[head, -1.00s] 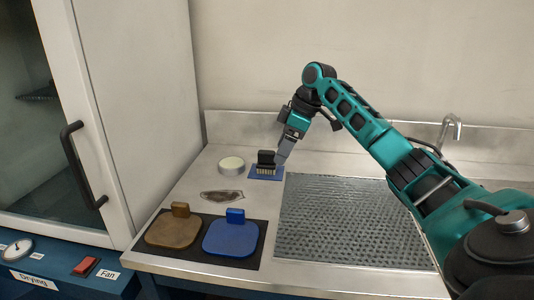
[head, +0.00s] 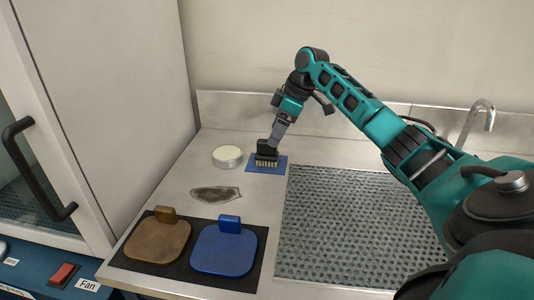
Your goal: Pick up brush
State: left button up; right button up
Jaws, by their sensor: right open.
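The brush (head: 266,156) has a black body and pale bristles pointing down. It stands on a blue mat (head: 280,168) on the steel counter. My right gripper (head: 271,141) is directly over the brush, with its fingers at the top of the black handle. It is open; whether the fingers touch the handle, I cannot tell. The far finger is partly hidden. My left gripper is not in view.
Brown (head: 158,240) and blue (head: 224,247) paddles lie on a black mat. A perforated drain plate (head: 350,230) is at right, with a tap (head: 478,118) behind.

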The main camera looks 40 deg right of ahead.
aim_at(265, 150)
jog(key=x, duration=0.8)
jog(key=shift+w+a, duration=0.15)
jog(key=shift+a, duration=0.05)
jog(key=shift+r, duration=0.1)
jog(key=c, duration=1.1)
jog(key=shift+r, duration=0.15)
notch_tip(265, 150, up, 20)
jog(key=p, duration=0.1)
jog(key=shift+p, duration=0.4)
